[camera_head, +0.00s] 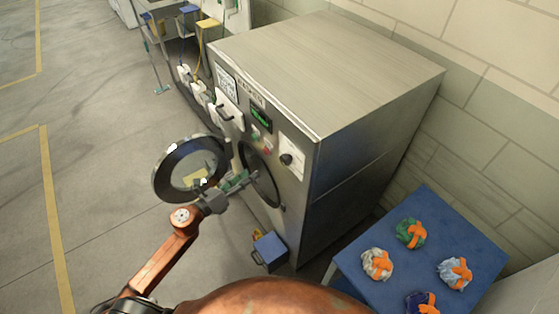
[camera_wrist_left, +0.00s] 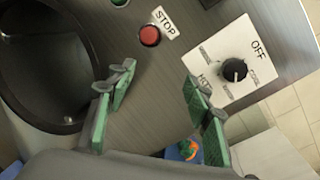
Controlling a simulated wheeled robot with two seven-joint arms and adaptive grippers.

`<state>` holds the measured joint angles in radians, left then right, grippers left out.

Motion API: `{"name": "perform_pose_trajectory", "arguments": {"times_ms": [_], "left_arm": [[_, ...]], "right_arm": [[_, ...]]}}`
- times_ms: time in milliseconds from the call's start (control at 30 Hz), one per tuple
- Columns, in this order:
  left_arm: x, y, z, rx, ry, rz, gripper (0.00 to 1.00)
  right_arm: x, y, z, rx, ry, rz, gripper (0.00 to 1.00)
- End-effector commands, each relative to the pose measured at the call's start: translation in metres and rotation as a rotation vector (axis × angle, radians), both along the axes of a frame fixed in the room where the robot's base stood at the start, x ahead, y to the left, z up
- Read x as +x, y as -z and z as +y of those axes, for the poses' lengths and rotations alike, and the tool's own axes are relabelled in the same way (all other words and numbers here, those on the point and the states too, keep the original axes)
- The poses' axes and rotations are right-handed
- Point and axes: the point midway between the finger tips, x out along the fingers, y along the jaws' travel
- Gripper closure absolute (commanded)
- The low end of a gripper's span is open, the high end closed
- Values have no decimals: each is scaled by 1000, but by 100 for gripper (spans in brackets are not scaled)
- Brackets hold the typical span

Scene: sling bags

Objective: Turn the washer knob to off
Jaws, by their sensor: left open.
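The washer (camera_head: 330,75) is a large steel machine with its front facing left. Its black knob (camera_head: 286,159) sits on a white dial plate (camera_head: 293,148). In the left wrist view the knob (camera_wrist_left: 235,70) is at the upper right, with OFF printed on the plate above and right of it. A small light mark on the knob seems to face the plate's lower side, away from OFF. My left gripper (camera_head: 240,181) is open and empty by the drum opening, below and left of the knob. Its green-padded fingers (camera_wrist_left: 160,88) are apart from the knob. My right gripper is not in view.
The round washer door (camera_head: 188,168) stands open beside my left wrist. A red STOP button (camera_wrist_left: 149,36) lies left of the dial plate. A blue table (camera_head: 345,270) with several tied bundles stands at the right. A blue box (camera_head: 269,250) is by the washer's base. Floor at left is clear.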

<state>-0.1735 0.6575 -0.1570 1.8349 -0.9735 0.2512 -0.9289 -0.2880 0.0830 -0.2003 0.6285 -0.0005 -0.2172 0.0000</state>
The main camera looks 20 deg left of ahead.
Motion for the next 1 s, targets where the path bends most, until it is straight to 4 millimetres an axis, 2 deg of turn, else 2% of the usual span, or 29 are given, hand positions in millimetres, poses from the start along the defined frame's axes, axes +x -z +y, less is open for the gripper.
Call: {"name": "perform_pose_trajectory", "arguments": {"times_ms": [33,100,233,333,467,733,1000], "left_arm": [[-9,-31,-20,87,61,-75,53],[-20,-58,-41,181,120,-157,53],[-32,-83,-63,278,180,-243,53],[-30,-88,-72,296,191,-261,53],[-15,-89,-84,295,192,-260,53],[17,-88,-107,291,189,-258,53],[26,-85,-114,293,188,-255,53]], "right_arm": [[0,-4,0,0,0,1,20],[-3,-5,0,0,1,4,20],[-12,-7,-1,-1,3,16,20],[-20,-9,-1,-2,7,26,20],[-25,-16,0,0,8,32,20],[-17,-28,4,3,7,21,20],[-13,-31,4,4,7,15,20]]}}
